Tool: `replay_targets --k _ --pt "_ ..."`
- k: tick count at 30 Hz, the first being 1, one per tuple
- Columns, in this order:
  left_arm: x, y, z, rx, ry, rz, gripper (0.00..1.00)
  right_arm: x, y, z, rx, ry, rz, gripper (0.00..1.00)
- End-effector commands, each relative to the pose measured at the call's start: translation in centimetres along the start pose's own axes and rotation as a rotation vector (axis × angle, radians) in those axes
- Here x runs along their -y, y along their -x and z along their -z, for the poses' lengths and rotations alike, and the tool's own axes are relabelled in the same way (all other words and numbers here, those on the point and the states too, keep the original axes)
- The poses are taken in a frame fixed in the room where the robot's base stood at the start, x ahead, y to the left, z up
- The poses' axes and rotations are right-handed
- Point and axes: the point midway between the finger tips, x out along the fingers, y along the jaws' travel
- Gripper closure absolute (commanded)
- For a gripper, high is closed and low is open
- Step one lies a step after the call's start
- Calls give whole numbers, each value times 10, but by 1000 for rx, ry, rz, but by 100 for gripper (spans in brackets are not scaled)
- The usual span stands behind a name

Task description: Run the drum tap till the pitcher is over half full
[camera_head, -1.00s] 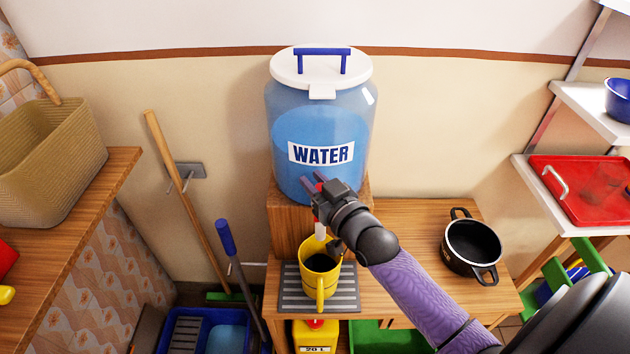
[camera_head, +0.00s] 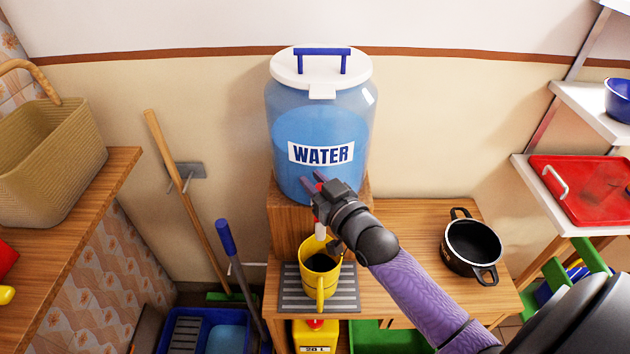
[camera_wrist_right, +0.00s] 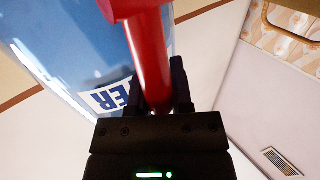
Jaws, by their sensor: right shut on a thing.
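The blue water drum (camera_head: 300,122) with a white lid stands on a wooden block on the low bench. Its tap shows a white spout (camera_head: 320,230) above the yellow pitcher (camera_head: 321,281). The pitcher stands upright, and its inside looks dark, so I cannot tell the water level. My right gripper (camera_head: 318,183) is at the tap, in front of the drum. In the right wrist view its fingers (camera_wrist_right: 157,92) are shut on the red tap handle (camera_wrist_right: 149,60). No clear stream shows between spout and pitcher. My left gripper is not in view.
The pitcher stands on a grey ribbed mat (camera_head: 291,297). A black pot (camera_head: 472,247) stands on the bench to the right. A red tray (camera_head: 585,188) lies on the right shelf. A wicker basket (camera_head: 45,160) stands at left. Broom handles lean against the wall.

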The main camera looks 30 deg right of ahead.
Motion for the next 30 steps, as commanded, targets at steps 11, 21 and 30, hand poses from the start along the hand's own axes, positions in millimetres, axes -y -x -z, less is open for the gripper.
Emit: replay_targets --k 11,21,30 --pt "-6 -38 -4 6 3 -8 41 14 20 -11 -257 173 -3 100" --pt "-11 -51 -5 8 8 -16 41 21 32 -3 -408 275 -4 100" --pt "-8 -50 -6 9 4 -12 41 21 31 -3 -408 274 -4 58"
